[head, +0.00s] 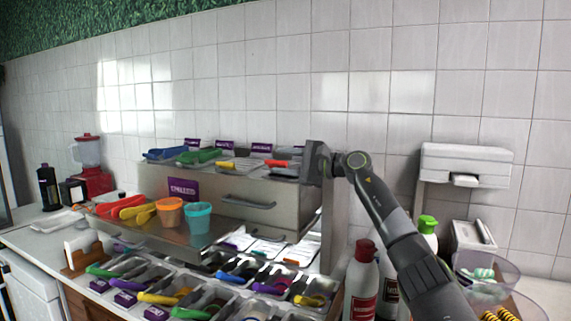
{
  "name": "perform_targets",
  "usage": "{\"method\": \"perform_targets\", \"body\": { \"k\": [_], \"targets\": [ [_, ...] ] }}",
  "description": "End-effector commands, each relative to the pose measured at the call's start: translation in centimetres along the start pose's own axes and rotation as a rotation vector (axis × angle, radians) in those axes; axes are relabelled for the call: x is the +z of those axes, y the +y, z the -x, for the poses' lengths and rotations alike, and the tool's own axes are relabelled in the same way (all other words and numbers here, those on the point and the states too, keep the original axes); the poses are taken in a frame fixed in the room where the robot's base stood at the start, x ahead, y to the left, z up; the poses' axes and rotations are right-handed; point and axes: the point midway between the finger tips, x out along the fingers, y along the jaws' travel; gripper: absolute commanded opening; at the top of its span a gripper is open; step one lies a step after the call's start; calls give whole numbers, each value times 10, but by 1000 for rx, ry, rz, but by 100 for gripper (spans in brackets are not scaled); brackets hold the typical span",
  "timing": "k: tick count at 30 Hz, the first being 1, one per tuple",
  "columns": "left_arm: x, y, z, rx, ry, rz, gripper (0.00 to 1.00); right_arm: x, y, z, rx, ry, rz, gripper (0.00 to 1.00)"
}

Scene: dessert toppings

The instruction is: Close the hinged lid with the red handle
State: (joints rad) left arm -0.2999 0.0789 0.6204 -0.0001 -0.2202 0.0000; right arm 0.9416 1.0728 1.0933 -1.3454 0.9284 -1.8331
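A small red-orange handle (277,163) shows at the right end of the row on top of the steel topping cabinet (222,208). The lid it belongs to is too small to make out, and I cannot tell how far open it is. My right gripper (309,163) is at the cabinet's upper right corner, just right of the red-orange handle. It is seen from behind and the side, so its fingers are mostly hidden. I cannot tell whether it touches anything. My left gripper is not in view.
Blue (165,153) and green (200,156) handles share the cabinet top. An orange cup (170,212) and a teal cup (198,217) stand on the ledge below. Topping trays with scoops fill the front. Bottles (361,280) stand at right, close to my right arm.

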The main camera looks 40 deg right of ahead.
Motion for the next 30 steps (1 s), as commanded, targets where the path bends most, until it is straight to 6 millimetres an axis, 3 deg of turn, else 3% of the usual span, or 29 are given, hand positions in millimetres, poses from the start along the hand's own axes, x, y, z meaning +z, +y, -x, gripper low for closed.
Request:
{"method": "perform_targets", "body": {
  "k": [15,21,30],
  "targets": [
    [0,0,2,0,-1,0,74,35,-72,0,-4,-1,0,37],
    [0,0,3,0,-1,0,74,41,-85,0,-1,0,-1,37],
    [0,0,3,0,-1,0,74,42,-87,0,0,1,-1,37]
  ]
}}
